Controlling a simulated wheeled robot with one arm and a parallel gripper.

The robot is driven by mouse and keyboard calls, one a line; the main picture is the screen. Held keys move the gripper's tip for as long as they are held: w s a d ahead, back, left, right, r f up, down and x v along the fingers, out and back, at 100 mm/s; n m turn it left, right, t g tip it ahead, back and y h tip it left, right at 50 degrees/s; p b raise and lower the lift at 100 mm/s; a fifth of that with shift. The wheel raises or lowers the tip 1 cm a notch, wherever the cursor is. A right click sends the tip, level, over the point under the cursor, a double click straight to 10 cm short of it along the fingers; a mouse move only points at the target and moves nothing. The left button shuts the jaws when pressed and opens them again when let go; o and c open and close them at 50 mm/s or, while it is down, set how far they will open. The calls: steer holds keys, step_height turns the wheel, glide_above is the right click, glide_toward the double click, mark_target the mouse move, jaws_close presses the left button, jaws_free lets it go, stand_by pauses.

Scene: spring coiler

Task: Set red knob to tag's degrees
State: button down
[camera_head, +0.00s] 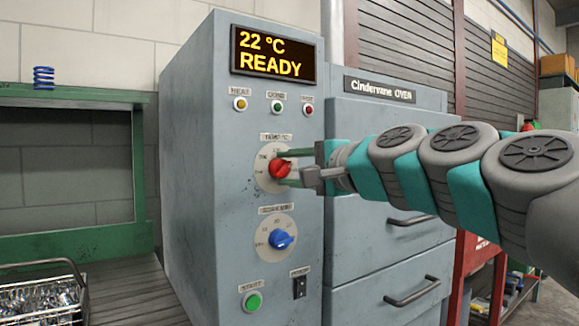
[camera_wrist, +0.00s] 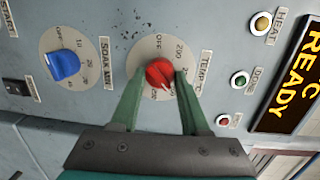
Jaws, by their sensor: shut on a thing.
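The red knob (camera_head: 280,168) sits on a pale round dial labelled TEMP °C on the grey oven panel. It also shows in the wrist view (camera_wrist: 159,73), with numbers around it and OFF printed at one side. My gripper (camera_head: 290,168) reaches in from the right, and its two green fingers (camera_wrist: 160,80) stand on either side of the knob, shut on it. The exact number at the knob's pointer is too small to read. The display (camera_head: 272,54) above reads 22 °C READY. No tag with degrees on it can be made out.
A blue knob (camera_head: 281,239) on the SOAK dial is below the red one. A green START button (camera_head: 252,301) and a black switch (camera_head: 300,287) sit lower. Three small lamps are above. A blue spring (camera_head: 44,77) stands on the green frame, with a wire basket (camera_head: 40,300) below.

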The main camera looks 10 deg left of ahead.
steer(key=shift+m, duration=0.4)
steer(key=shift+c, duration=2)
jaws_free()
steer(key=shift+d, duration=0.1)
steer(key=v, duration=0.7)
steer(key=shift+s+d+b, duration=0.2)
steer(key=shift+d+b, duration=0.05)
steer(key=shift+b, duration=0.15)
